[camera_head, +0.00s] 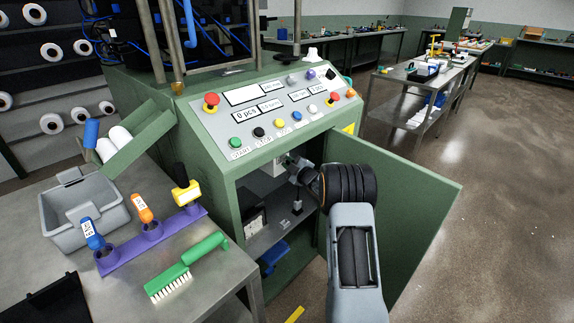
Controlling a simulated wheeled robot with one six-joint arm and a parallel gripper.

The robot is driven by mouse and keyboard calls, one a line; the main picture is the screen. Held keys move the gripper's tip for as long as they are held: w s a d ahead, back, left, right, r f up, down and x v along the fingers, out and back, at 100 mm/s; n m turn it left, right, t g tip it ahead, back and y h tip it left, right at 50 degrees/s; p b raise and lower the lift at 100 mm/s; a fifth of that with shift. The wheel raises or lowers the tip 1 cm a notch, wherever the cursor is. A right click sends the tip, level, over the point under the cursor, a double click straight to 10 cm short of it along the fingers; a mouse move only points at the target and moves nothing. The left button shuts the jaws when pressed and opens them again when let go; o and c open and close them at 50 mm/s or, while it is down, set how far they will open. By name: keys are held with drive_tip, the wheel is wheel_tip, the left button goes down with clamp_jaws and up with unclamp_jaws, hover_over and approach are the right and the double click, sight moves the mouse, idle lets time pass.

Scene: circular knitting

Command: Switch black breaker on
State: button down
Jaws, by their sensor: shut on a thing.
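The green machine's lower cabinet is open, and its green door (395,205) is swung out to the right. My arm reaches in from the front right. My gripper (291,164) is inside the upper part of the opening, just below the control panel, beside a pale box-like unit (272,168). Its fingers are small and dark here and are shut on what I take to be the black breaker's handle. The breaker is mostly hidden by the gripper and shadow, so its on or off position cannot be told.
The control panel (270,105) with buttons and a red knob (211,101) overhangs the opening. A cabinet shelf (268,238) lies below my gripper. At left, a metal table holds a grey bin (62,222), a purple tool holder (125,260) and a green brush (190,262). Floor at right is clear.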

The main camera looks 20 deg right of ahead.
drive_tip(key=shift+d+f+n+y, duration=0.1)
drive_tip(key=shift+d+n+y, duration=0.1)
drive_tip(key=shift+n+y, duration=0.3)
drive_tip(key=shift+w+d+f+n+g+y+b, duration=0.15)
drive_tip(key=shift+d+n+g+y+b, duration=0.1)
drive_tip(key=shift+n+g+y, duration=0.9)
drive_tip(key=shift+w+d+r+n+g+y+b, duration=0.1)
drive_tip(key=shift+w+d+n+g+y+b, duration=0.15)
drive_tip(key=shift+n+g+y, duration=0.9)
drive_tip(key=shift+w+d+f+n+g+y+b, duration=0.15)
drive_tip(key=shift+d+n+g+y, duration=0.35)
drive_tip(key=shift+y, duration=1.2)
drive_tip(key=shift+a+r+n, duration=0.15)
drive_tip(key=shift+a+n, duration=0.1)
drive_tip(key=shift+n, duration=0.05)
drive_tip(key=c, duration=1.1)
unclamp_jaws()
drive_tip(key=shift+o, duration=0.2)
drive_tip(key=shift+r, duration=0.1)
